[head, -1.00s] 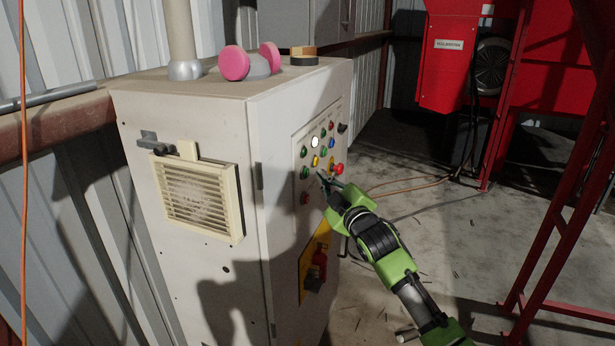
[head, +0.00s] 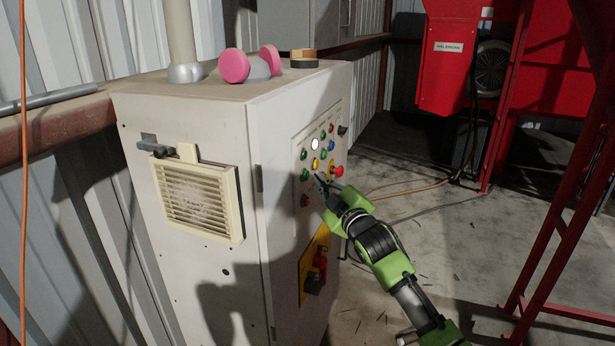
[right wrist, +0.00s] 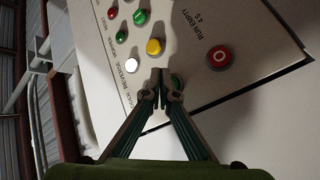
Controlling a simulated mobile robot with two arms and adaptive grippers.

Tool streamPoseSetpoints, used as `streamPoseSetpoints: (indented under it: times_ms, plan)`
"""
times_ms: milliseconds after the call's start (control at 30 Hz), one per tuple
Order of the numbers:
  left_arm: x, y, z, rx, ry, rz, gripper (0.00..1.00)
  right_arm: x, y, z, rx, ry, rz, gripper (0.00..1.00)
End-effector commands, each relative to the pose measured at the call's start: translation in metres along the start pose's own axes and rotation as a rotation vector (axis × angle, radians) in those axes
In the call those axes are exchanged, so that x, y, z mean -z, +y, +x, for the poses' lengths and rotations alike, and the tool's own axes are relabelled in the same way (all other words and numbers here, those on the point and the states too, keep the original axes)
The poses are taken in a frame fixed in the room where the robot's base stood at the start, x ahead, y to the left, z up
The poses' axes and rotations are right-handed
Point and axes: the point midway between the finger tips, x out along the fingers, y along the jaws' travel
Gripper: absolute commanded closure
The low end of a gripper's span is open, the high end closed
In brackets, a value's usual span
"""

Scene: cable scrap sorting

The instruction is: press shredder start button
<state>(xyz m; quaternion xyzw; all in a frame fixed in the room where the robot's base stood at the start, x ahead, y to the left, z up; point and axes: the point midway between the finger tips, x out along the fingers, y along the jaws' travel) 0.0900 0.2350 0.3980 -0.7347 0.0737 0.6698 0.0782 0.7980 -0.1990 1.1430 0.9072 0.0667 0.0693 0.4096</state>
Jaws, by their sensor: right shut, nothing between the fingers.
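The white cabinet's control panel (head: 328,118) carries several coloured buttons and lamps, among them a white one (head: 314,143), a green one (head: 305,174) and a large red one (head: 338,171). My right gripper (head: 320,181) is shut and empty, its tips close in front of the lower panel. In the right wrist view the closed fingertips (right wrist: 163,90) lie just below a yellow button (right wrist: 154,47). I cannot tell whether the tips touch anything. The start button's label is not readable. My left gripper is not in view.
A red rotary switch on a yellow plate (head: 314,262) is lower on the cabinet. A pink-ended dumbbell-like object (head: 258,66) and a tape roll (head: 304,58) lie on top. Red machinery (head: 447,60) stands behind right. The concrete floor between is mostly open, with cables and scraps.

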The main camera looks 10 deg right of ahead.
Motion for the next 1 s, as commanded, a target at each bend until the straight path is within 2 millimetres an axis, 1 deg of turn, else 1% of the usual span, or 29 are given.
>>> streamPoseSetpoints:
  times_ms: [467, 767, 1000]
  plan:
    - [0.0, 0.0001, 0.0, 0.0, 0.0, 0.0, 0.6, 0.0, -0.0001, 0.0001, 0.0, 0.0, 0.0, 1.0]
    - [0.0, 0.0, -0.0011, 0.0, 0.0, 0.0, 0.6, 0.0051, -0.0039, 0.0059, 0.0, 0.001, 0.0, 1.0]
    - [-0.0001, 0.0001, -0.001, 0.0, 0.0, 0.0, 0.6, 0.0048, -0.0041, 0.0059, 0.0, 0.0, 0.0, 1.0]
